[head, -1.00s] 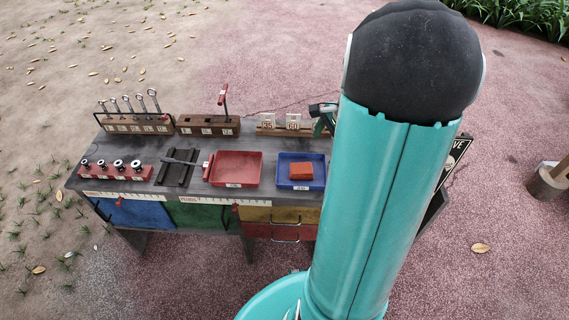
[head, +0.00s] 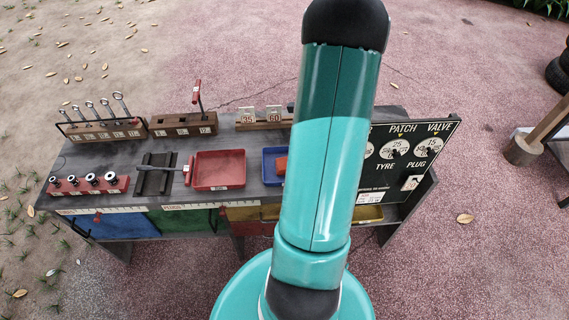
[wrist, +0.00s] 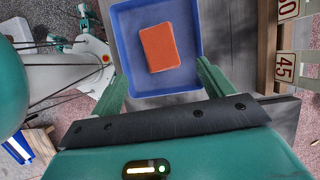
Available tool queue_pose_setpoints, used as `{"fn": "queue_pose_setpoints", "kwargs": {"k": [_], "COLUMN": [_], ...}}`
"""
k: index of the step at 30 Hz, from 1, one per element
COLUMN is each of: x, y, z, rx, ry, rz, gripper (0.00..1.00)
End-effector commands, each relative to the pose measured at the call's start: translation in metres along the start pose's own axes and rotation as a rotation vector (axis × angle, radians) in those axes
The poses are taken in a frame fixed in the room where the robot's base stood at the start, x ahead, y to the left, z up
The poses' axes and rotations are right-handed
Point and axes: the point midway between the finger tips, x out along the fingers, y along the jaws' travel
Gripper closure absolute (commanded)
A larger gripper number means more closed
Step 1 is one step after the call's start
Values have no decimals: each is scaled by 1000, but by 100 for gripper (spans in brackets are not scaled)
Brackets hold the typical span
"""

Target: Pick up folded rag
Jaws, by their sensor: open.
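The folded rag is an orange-red rectangle (wrist: 160,47) lying flat in a blue tray (wrist: 189,87) in the wrist view. In the head view a sliver of the rag (head: 281,166) and the left part of the blue tray (head: 268,168) show beside my arm, which hides the rest. My gripper (wrist: 164,82) shows in the wrist view with its two green fingers spread wide apart. The fingers appear at the near side of the tray, with the rag beyond and between them. Nothing is between the fingers. The gripper is hidden in the head view.
A red tray (head: 218,170) stands left of the blue one. Wooden racks with tools (head: 103,131), a red socket block (head: 88,185) and number cards (head: 260,115) stand on the cart. A black sign panel (head: 408,155) rises at its right end.

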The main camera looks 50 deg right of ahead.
Motion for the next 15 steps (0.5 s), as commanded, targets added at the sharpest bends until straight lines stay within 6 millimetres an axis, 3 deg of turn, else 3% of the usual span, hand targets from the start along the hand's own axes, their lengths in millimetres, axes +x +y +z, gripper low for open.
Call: {"fn": "queue_pose_setpoints", "kwargs": {"k": [3, 15], "x": [24, 68], "y": [2, 0], "z": [0, 4], "rx": [0, -3], "ry": [-1, -2], "rz": [3, 4], "gripper": [20, 20]}}
